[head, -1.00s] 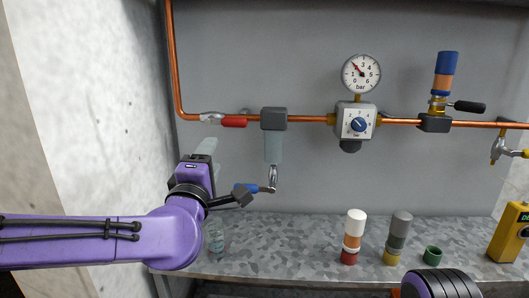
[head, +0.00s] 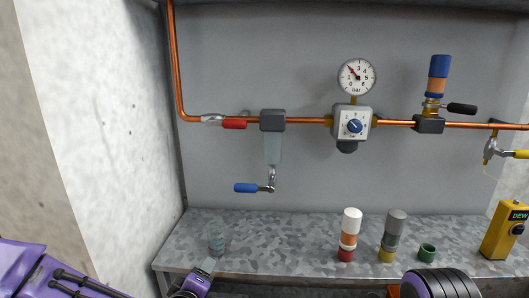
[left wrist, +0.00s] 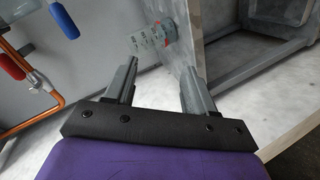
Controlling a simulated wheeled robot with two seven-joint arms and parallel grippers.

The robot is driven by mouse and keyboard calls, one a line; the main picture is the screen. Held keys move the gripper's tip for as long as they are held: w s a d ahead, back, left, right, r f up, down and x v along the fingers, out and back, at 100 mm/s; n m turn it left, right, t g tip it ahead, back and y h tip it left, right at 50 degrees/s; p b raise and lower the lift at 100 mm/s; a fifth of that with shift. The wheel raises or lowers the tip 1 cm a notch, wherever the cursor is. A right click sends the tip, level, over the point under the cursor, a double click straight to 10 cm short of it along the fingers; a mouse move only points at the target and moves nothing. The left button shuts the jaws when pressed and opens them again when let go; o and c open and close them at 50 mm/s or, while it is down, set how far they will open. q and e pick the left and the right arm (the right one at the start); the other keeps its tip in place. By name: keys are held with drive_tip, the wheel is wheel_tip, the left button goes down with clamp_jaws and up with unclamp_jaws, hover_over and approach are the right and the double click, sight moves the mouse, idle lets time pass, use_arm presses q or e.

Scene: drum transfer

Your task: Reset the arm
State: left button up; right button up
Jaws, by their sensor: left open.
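My left gripper (head: 205,272) is low at the bottom edge of the head view, in front of the bench's front edge, with my purple arm at the lower left. In the left wrist view its two fingers (left wrist: 158,78) are spread apart with nothing between them. A clear marked cup (head: 218,243) stands on the bench just beyond the gripper; it also shows ahead of the fingers in the left wrist view (left wrist: 150,40). The blue-handled drain valve (head: 247,188) hangs below the filter bowl (head: 272,150), clear of the gripper. My right gripper is out of sight.
A copper pipe (head: 300,120) carries a red-handled valve (head: 234,124), a regulator (head: 352,122) and a gauge (head: 356,77). Banded cylinders (head: 350,235) (head: 393,236), a green cup (head: 427,252) and a yellow meter (head: 505,230) stand on the bench (head: 290,240). Its middle is clear.

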use_arm(q)
drive_tip(key=s+a+f+m+g+y, duration=0.1)
drive_tip(key=s+a+f+g, duration=0.1)
drive_tip(key=s+f, duration=0.35)
drive_tip(key=s+a+f+m+g, duration=0.1)
drive_tip(key=s+a+f+g, duration=0.15)
drive_tip(key=f, duration=0.55)
drive_tip(key=s+a+f+m+g+y+p, duration=0.1)
drive_tip(key=s+a+f+g, duration=0.1)
drive_tip(key=s, duration=0.6)
drive_tip(key=s+a+f+m+g+y+p, duration=0.1)
drive_tip(key=s+a+f+g, duration=0.1)
drive_tip(key=s+a+f, duration=0.3)
drive_tip(key=s+a+f+m+g, duration=0.1)
drive_tip(key=s+f, duration=0.5)
drive_tip(key=s, duration=0.6)
drive_tip(key=a+g, duration=0.1)
drive_tip(key=a, duration=0.1)
drive_tip(key=shift+a+f+y+p, duration=0.15)
drive_tip(key=shift+a+y+p, duration=0.25)
drive_tip(key=shift+w, duration=0.15)
